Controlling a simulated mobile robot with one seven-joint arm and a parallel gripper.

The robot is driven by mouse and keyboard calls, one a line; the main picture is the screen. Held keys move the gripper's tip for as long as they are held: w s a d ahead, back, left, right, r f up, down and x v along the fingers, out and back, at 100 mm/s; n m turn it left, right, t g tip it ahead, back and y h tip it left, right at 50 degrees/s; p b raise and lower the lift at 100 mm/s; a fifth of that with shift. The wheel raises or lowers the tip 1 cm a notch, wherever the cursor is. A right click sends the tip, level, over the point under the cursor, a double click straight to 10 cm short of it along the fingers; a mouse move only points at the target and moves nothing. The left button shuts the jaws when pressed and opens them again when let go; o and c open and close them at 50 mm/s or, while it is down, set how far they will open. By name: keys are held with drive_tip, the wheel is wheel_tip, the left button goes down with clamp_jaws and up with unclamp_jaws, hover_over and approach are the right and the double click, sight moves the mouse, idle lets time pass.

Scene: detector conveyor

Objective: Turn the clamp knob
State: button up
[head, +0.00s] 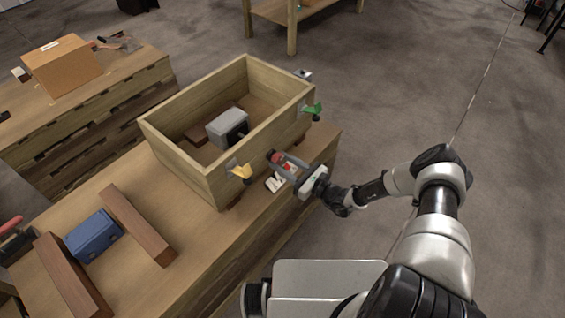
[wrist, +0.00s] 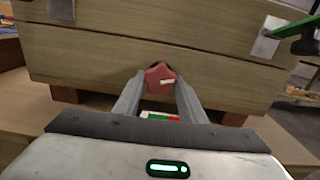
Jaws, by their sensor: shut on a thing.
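The clamp knob is a red, star-shaped knob (wrist: 160,76) on the side wall of a wooden box. In the wrist view it sits between my two fingers, near the tips. It also shows in the head view as a red spot (head: 276,157) at the end of my fingers. My gripper (head: 283,160) reaches in from the right, level with the box side, and is shut on the knob. In the wrist view my gripper (wrist: 158,84) points straight at the wall. The knob's back and its shaft are hidden.
The open wooden box (head: 185,165) stands on a workbench with a grey device (head: 228,126) inside. A yellow clamp (head: 239,170) and a green clamp (head: 312,110) sit on its near side. A small white and red item (head: 275,183) lies below my fingers. A blue block (head: 93,236) lies at left.

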drive_tip(key=shift+f+m+b, duration=0.1)
drive_tip(key=shift+m+b, duration=0.6)
drive_tip(key=shift+m, duration=0.3)
drive_tip(key=shift+m+b, duration=0.85)
drive_tip(key=shift+m, duration=0.95)
drive_tip(key=o, duration=1.1)
drive_tip(key=shift+c, duration=0.2)
drive_tip(key=shift+s+d, duration=0.1)
drive_tip(key=p+v, duration=0.1)
drive_tip(key=v, duration=1.6)
